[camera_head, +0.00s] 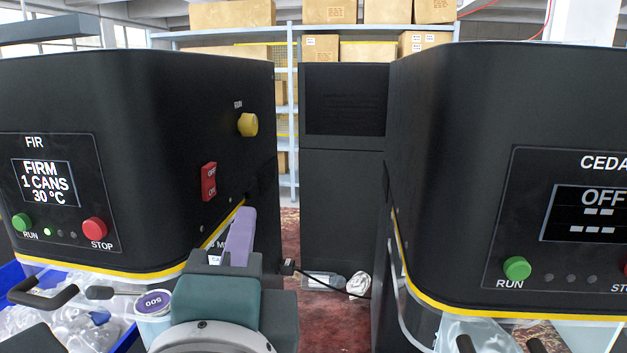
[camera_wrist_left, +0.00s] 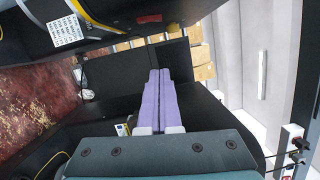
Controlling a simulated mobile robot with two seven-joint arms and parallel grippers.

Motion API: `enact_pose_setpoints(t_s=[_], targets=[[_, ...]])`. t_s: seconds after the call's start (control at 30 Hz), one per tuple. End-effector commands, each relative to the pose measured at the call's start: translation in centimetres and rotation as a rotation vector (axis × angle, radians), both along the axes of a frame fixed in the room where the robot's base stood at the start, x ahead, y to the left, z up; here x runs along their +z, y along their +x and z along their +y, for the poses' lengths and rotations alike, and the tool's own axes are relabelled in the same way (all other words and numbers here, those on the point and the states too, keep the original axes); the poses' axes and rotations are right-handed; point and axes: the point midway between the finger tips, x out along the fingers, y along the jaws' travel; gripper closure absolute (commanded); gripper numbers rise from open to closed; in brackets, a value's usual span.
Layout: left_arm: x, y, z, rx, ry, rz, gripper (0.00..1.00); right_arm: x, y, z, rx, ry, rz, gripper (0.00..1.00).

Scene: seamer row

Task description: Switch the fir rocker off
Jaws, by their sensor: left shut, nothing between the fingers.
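The red fir rocker (camera_head: 209,181) is on the right side wall of the black FIR machine (camera_head: 150,100), with small white lettering at its top and bottom. Which end is pressed in I cannot tell. The FIR display (camera_head: 46,183) is lit and reads "FIRM 1 CANS 30 °C". My left gripper (camera_head: 240,237) has purple fingers, is shut and empty, and is below and right of the rocker, apart from it in the picture. In the left wrist view the shut fingers (camera_wrist_left: 159,75) show, with a red patch (camera_wrist_left: 149,19) beyond them. My right gripper is not in view.
A yellow knob (camera_head: 248,124) sticks out above the rocker on the same wall. The CEDAR machine (camera_head: 450,130), its display reading OFF, stands at right. A dark cabinet (camera_head: 345,170) stands behind the gap. A labelled tub (camera_head: 153,305) and blue bin (camera_head: 12,275) are at lower left.

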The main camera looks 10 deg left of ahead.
Motion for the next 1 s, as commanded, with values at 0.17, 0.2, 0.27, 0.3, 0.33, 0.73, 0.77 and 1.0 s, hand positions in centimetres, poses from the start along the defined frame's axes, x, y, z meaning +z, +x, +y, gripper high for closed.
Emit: enact_pose_setpoints(t_s=[0.17, 0.2, 0.27, 0.3, 0.33, 0.73, 0.77, 1.0], targets=[[0.0, 0.2, 0.1, 0.002, -0.002, 0.000, 1.00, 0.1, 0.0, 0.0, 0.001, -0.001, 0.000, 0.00], [0.1, 0.4, 0.1, 0.002, -0.002, 0.000, 1.00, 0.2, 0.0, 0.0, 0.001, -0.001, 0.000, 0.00], [0.1, 0.9, 0.3, 0.003, -0.001, 0.000, 1.00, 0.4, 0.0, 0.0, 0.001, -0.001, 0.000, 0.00], [0.2, 1.4, 0.4, 0.004, -0.001, -0.001, 1.00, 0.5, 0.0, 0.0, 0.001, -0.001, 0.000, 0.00], [0.3, 1.9, 0.5, 0.004, -0.001, 0.000, 1.00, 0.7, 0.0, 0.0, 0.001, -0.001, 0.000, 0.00], [0.5, 9.9, 2.2, 0.005, -0.002, 0.000, 1.00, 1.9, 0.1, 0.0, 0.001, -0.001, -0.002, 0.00], [0.7, 10.1, 2.6, 0.006, -0.001, 0.002, 1.00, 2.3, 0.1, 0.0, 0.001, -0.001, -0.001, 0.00], [0.9, 9.9, 5.6, 0.004, -0.003, 0.003, 1.00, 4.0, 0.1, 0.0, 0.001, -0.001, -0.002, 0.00]])
